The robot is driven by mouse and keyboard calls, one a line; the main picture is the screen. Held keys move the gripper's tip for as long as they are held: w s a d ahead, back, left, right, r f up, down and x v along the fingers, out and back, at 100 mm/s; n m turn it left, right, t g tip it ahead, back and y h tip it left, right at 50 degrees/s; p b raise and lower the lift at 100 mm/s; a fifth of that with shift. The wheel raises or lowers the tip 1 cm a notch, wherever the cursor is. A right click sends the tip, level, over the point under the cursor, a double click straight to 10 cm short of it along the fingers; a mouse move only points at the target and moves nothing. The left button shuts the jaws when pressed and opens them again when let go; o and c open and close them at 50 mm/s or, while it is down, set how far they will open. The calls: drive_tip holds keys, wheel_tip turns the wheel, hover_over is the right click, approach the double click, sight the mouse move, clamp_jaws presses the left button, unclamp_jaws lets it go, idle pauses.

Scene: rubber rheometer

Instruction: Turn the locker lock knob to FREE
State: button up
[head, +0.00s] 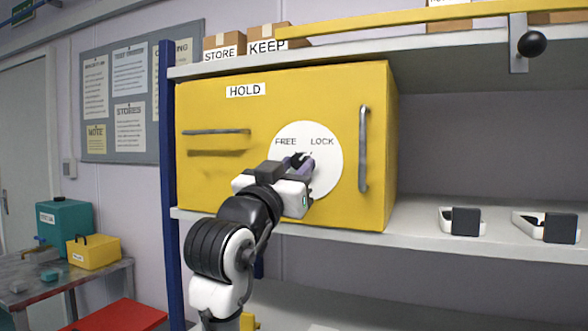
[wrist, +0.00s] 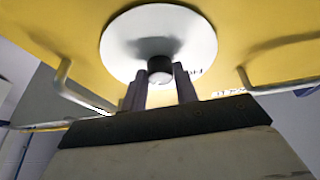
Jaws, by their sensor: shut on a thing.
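The yellow locker (head: 225,175) labelled HOLD stands on a shelf. A round white dial plate (head: 327,170) on its front reads FREE at upper left and LOCK at upper right. The dark lock knob (head: 299,158) is at the plate's middle, partly hidden by my gripper (head: 301,163). My gripper is shut on the knob. I cannot tell which mark the knob points to.
A vertical grey handle (head: 363,148) is right of the dial, and a horizontal bar (head: 215,132) is to its left. Boxes marked STORE (head: 224,46) and KEEP (head: 268,42) stand on the upper shelf (head: 430,42). Two white-and-black items (head: 462,221) (head: 555,226) lie on the lower shelf at right.

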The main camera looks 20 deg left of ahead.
drive_tip(key=n+y, duration=0.1)
drive_tip(key=n, duration=0.1)
drive_tip(key=n+y, duration=0.1)
drive_tip(key=n, duration=0.1)
drive_tip(key=n+y, duration=0.1)
drive_tip(key=n, duration=0.1)
drive_tip(key=shift+d+n+y+p, duration=0.3)
drive_tip(key=shift+d+n, duration=0.05)
drive_tip(key=shift+n, duration=0.05)
drive_tip(key=n+y, duration=0.1)
drive_tip(key=n, duration=0.1)
drive_tip(key=n+y+p, duration=0.1)
drive_tip(key=n, duration=0.1)
drive_tip(key=n+g+y, duration=0.1)
drive_tip(key=n, duration=0.1)
drive_tip(key=shift+d+r+p, duration=0.2)
drive_tip(key=shift+r+p, duration=0.05)
drive_tip(key=shift+p, duration=0.05)
drive_tip(key=n+g+y+p, duration=0.1)
drive_tip(key=n, duration=0.2)
drive_tip(key=n+g+y+p, duration=0.1)
drive_tip(key=n, duration=0.2)
drive_tip(key=shift+d+r, duration=0.15)
drive_tip(key=shift+r, duration=0.05)
drive_tip(key=shift+n+g+p, duration=0.8)
drive_tip(key=shift+n+p, duration=0.1)
drive_tip(key=shift+n, duration=1.2)
drive_tip(key=o, duration=1)
drive_tip(key=shift+c, duration=0.2)
